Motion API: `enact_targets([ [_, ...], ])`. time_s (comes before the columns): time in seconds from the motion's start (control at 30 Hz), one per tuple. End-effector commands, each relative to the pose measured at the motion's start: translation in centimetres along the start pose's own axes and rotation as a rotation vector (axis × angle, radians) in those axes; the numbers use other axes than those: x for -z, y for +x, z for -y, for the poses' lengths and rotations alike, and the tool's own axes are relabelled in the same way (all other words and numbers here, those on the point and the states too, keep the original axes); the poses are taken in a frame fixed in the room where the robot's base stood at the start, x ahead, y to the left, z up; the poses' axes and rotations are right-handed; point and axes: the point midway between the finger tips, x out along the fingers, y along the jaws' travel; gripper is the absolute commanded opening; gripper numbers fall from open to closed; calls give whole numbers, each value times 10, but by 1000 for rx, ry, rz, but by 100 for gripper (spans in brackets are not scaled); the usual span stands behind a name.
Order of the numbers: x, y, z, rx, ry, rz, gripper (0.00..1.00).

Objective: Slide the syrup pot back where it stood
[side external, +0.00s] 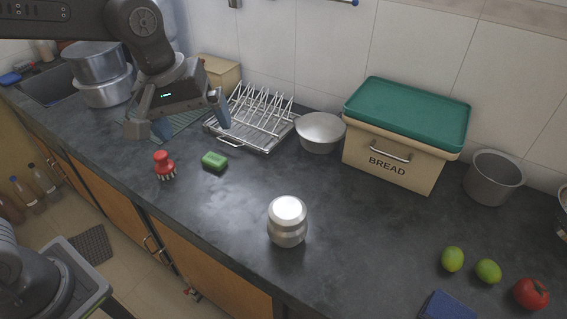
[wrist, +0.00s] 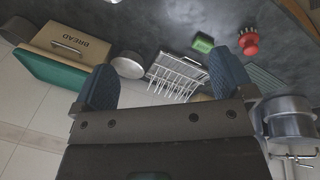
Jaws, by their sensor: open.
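A small steel canister with a rounded shiny lid, which looks like the syrup pot (side external: 287,222), stands upright near the counter's front edge in the side view. My gripper (side external: 190,131) is open and empty in the side view, above the counter at the left, well apart from the canister. Its two blue-padded fingers also show wide apart in the wrist view (wrist: 168,85), with nothing between them.
A red brush (side external: 163,166) and green sponge (side external: 214,161) lie near my gripper. Limes (side external: 453,259) and a tomato (side external: 531,294) lie right. Counter around the canister is clear.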

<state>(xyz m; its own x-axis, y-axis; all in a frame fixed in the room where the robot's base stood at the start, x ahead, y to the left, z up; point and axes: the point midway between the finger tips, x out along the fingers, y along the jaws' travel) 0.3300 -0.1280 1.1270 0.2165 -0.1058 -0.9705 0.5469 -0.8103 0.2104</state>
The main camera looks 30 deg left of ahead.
Motion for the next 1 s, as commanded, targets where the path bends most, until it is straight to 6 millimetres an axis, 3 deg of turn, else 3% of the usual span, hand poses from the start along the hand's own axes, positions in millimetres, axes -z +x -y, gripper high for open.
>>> enact_targets([
  [0.3,3,69,-77,103,-333,123,100],
  [0.5,-5,110,-108,170,-497,160,100],
  [0.7,-11,129,-120,204,-574,171,100],
  [1.0,-11,131,-121,207,-584,172,100],
])
